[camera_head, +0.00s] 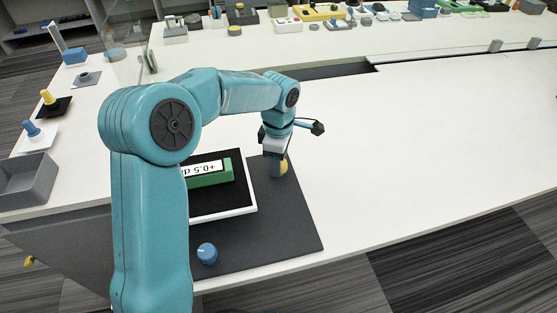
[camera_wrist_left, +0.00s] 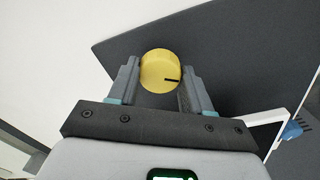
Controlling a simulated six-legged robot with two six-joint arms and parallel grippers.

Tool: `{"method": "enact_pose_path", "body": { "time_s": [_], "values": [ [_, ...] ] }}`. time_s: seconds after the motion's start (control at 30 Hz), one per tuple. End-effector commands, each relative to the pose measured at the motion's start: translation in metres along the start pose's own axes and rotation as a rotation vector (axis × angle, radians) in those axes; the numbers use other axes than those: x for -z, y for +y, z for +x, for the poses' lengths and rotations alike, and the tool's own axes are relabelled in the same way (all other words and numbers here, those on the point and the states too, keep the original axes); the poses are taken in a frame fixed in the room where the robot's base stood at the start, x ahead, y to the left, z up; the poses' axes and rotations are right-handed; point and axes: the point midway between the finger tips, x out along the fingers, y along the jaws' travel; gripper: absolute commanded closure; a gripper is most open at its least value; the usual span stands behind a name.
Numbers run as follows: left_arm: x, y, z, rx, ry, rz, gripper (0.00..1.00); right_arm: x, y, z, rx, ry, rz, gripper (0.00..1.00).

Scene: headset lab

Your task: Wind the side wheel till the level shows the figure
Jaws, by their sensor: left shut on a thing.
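The yellow side wheel (camera_wrist_left: 160,65) sits between the fingers of my left gripper (camera_wrist_left: 160,88) in the left wrist view, with a dark index line pointing right. In the head view my left gripper (camera_head: 277,168) reaches down over the yellow wheel (camera_head: 285,166) and is shut on it, hiding most of it. The green level (camera_head: 208,179) lies left of the wheel on a black, white-edged plate (camera_head: 230,212). Its display reads upside down as about "+0.5", followed by a letter; my arm hides the rest. A blue knob (camera_head: 207,253) stands nearer. My right gripper is not in view.
All this is on a dark grey mat (camera_head: 290,240) at the table's front edge. A grey bin (camera_head: 25,180) and small knobs on plates stand at the left. Several small devices line the far table. The white table (camera_head: 420,140) to the right is clear.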

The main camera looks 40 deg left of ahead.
Motion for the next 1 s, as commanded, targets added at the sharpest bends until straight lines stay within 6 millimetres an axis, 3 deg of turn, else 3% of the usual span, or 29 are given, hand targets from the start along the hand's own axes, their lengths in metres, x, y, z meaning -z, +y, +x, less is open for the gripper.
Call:
{"method": "enact_pose_path", "body": {
  "time_s": [0.67, 0.7, 0.73, 1.0],
  "values": [
    [0.0014, 0.0016, -0.0024, -0.007, 0.002, -0.054, 0.81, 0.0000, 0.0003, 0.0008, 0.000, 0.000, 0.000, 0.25],
    [0.0014, 0.0016, -0.0024, -0.007, 0.002, -0.054, 0.38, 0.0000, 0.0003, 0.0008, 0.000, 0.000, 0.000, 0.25],
    [0.0013, 0.0015, -0.0023, -0.007, 0.002, -0.054, 0.28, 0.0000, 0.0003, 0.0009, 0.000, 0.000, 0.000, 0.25],
    [0.0006, 0.0006, -0.0011, -0.003, 0.001, -0.053, 0.25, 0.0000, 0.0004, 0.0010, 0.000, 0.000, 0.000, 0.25]
  ]
}}
